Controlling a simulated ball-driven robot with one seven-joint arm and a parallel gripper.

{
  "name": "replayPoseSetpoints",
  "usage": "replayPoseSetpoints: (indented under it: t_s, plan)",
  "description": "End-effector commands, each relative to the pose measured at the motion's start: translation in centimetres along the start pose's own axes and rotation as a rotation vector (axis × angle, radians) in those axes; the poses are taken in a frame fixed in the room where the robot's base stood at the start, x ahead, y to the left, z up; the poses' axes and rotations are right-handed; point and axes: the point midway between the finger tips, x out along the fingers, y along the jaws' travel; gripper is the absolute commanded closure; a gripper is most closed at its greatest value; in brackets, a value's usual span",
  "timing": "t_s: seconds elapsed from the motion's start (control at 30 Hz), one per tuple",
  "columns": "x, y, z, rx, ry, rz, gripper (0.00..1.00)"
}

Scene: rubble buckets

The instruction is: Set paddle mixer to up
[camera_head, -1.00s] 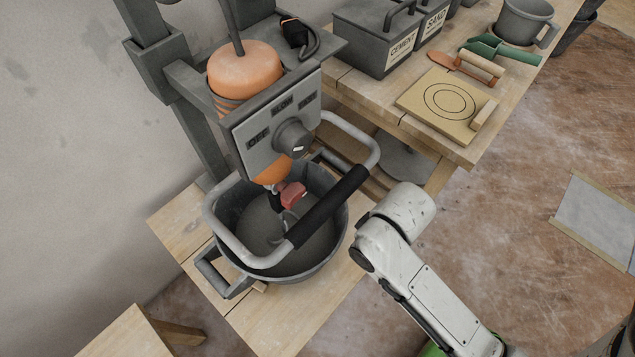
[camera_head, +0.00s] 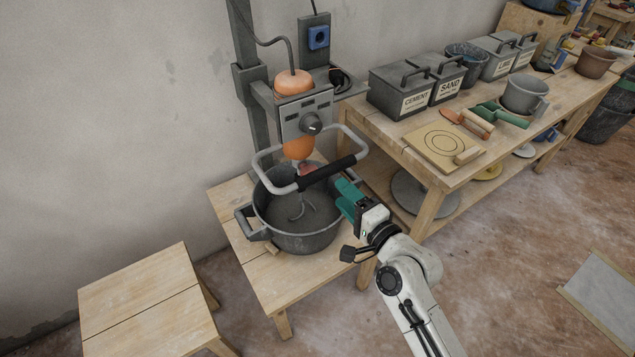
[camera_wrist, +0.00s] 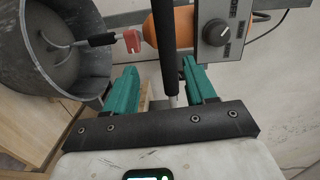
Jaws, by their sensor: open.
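The paddle mixer (camera_head: 297,97) is an orange motor on a grey wall column, with a control box and dial in front. Its light grey loop handle with a black grip (camera_head: 328,172) sits over the bucket. The hooked paddle (camera_head: 297,207) hangs inside the grey bucket (camera_head: 302,240), so the mixer is lowered. My gripper (camera_head: 346,198) has green fingers and is beside the bucket's right rim, close to the black grip. In the wrist view, my gripper (camera_wrist: 158,92) is open, and the black bar (camera_wrist: 165,50) runs between its fingers in the picture. Whether they touch it is unclear.
The bucket stands on a low wooden bench (camera_head: 275,275). A workbench (camera_head: 430,160) at right holds cement and sand boxes, a trowel and a board. A low wooden stool (camera_head: 150,300) stands at left.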

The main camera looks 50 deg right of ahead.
Motion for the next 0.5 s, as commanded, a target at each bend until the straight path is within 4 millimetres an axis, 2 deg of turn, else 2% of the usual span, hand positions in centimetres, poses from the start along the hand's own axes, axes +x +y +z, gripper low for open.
replayPoseSetpoints:
  t_s: [0.1,0.27,0.5]
  plan:
    - [0.1,-0.8,-0.9,0.046,0.034,-0.035,0.45]
    - [1.4,-1.0,-1.1,0.052,0.039,-0.042,0.45]
    - [5.6,-1.3,-1.2,0.049,0.038,-0.041,0.45]
